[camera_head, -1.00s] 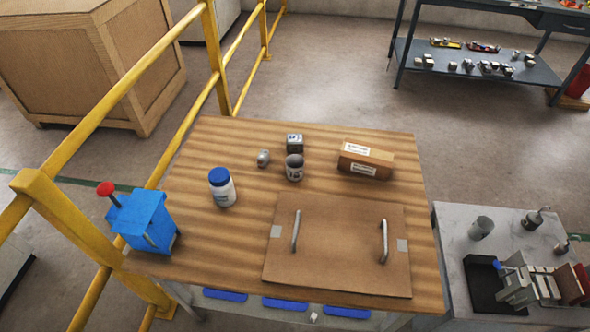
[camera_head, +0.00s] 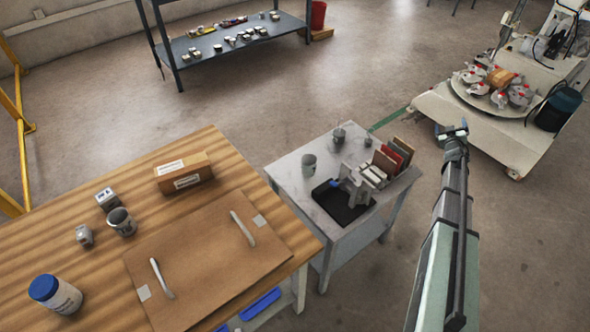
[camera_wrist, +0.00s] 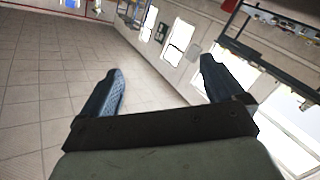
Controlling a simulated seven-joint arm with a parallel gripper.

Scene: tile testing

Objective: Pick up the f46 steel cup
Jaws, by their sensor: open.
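A grey steel cup (camera_head: 121,222) with a marking stands on the wooden table (camera_head: 225,165) at the left of the head view. Two more grey cups stand on the side table, a nearer one (camera_head: 308,165) and a farther one (camera_head: 339,136). I cannot read f46 on any of them. My gripper (camera_head: 452,130) is over the floor, right of the side table and apart from all cups. In the wrist view my gripper (camera_wrist: 163,85) is open and empty, its two fingers wide apart. No cup shows in that view.
Beside the marked cup are a small metal block (camera_head: 108,199) and a small grey piece (camera_head: 84,235). A cardboard box (camera_head: 184,174), a blue-lidded jar (camera_head: 55,294) and a board with handles (camera_head: 205,262) share the table. The side table (camera_head: 290,178) holds a black tray and upright plates.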

